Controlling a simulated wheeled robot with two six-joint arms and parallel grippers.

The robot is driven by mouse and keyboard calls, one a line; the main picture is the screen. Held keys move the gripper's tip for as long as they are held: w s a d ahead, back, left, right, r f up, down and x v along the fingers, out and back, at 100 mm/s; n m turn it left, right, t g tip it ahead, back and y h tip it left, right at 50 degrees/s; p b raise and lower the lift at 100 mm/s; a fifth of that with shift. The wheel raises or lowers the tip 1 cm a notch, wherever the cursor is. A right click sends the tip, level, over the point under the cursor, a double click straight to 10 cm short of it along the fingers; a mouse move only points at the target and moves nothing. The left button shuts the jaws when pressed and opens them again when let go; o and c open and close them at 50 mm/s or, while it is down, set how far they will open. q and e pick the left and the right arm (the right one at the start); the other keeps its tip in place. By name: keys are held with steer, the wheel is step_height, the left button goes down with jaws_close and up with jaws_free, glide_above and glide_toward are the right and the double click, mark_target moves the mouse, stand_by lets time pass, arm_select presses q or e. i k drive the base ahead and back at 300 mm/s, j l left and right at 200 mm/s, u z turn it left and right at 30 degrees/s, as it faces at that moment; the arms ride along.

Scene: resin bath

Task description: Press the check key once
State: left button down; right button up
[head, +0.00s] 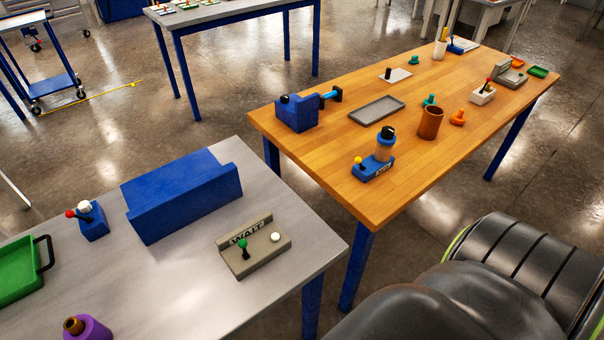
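No key with a readable "check" label shows. On the grey table, a grey device (254,258) has an upright plate reading "WAIT". A green-topped lever (243,249) and a white round button (276,237) stand on it. Which part is the check key, I cannot tell. Neither of my grippers is in view.
The grey table (190,290) also holds a blue angled block (182,194), a blue box with red and white knobs (92,222), a green tray (18,268) and a purple piece (87,330). The wooden table (340,165) holds a grey tray (377,110) and brown cup (430,123).

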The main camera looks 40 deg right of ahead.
mark_target(274, 237)
steer(key=l, duration=2)
